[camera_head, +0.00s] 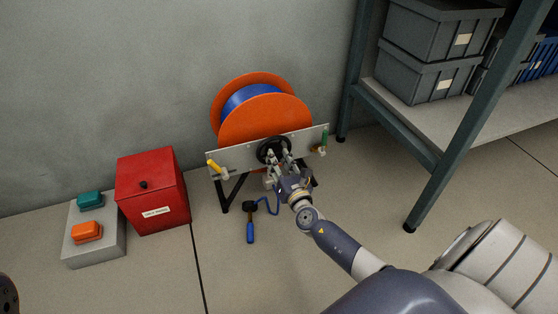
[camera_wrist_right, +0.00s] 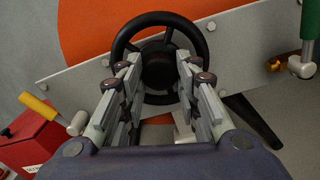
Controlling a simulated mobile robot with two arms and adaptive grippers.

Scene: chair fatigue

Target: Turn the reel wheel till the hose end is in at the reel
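The orange reel (camera_head: 265,118) with blue hose (camera_head: 241,98) wound on it stands against the wall. Its black wheel (camera_head: 264,145) is on the front plate and also shows in the right wrist view (camera_wrist_right: 158,18). My right gripper (camera_head: 279,157) is in front of the wheel. In the wrist view its fingers (camera_wrist_right: 160,65) are spread on either side of the hub, overlapping the lower wheel; contact cannot be told. A short length of blue hose (camera_head: 270,209) lies below the reel, beside a black-and-blue piece (camera_head: 250,232), perhaps the hose end.
The front plate (camera_wrist_right: 75,85) carries a yellow handle (camera_head: 215,166) at left and a green one (camera_head: 324,138) at right. A red box (camera_head: 152,190) and a grey block with teal and orange buttons (camera_head: 95,253) stand left. A shelf (camera_head: 440,115) stands right.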

